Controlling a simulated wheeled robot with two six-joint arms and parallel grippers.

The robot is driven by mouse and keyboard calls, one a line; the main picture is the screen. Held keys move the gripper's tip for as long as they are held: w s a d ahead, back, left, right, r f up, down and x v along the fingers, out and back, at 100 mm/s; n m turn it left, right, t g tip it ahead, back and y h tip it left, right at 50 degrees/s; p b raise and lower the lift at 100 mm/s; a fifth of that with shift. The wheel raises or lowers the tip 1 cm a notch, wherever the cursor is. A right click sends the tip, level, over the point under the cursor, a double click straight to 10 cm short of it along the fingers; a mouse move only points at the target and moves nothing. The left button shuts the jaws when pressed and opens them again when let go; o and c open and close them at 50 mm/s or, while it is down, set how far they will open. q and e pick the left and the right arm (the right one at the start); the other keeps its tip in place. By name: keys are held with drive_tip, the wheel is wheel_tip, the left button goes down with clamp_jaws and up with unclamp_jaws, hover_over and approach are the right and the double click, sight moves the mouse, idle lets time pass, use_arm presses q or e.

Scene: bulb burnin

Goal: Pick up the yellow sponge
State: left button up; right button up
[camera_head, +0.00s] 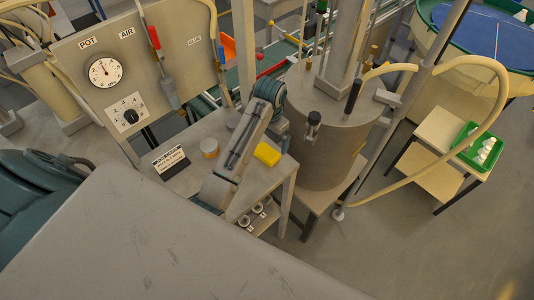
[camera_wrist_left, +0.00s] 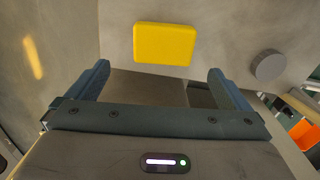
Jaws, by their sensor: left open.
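The yellow sponge (camera_head: 267,154) is a small rounded block lying flat on the grey table, near its right edge. In the left wrist view the sponge (camera_wrist_left: 164,44) is fully visible at the upper middle, beyond the fingertips and apart from them. My left gripper (camera_wrist_left: 159,70) is open and empty, with one blue-grey finger on each side below the sponge. In the head view my left gripper (camera_head: 279,138) is just beyond the sponge, beside the big tank, and its fingers are hard to make out. My right gripper is not in view.
The tin also shows in the wrist view (camera_wrist_left: 268,66). A large cylindrical tank (camera_head: 325,150) rises close on the right. A gauge panel (camera_head: 130,60) stands at the back left.

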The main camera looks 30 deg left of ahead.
sight(269, 149)
use_arm(q)
drive_tip(key=shift+w+a+f, duration=0.1)
drive_tip(key=shift+w+f, duration=0.1)
drive_tip(key=shift+f, duration=0.6)
wheel_tip(269, 149, down, 4)
drive_tip(key=p, duration=0.3)
drive_tip(key=shift+a+f, duration=0.1)
drive_tip(key=shift+f, duration=0.55)
drive_tip(key=shift+w+f, duration=0.1)
drive_tip(key=shift+f, duration=0.05)
drive_tip(key=shift+c, duration=1.1)
drive_tip(key=c, duration=0.7)
drive_tip(key=shift+c, duration=0.4)
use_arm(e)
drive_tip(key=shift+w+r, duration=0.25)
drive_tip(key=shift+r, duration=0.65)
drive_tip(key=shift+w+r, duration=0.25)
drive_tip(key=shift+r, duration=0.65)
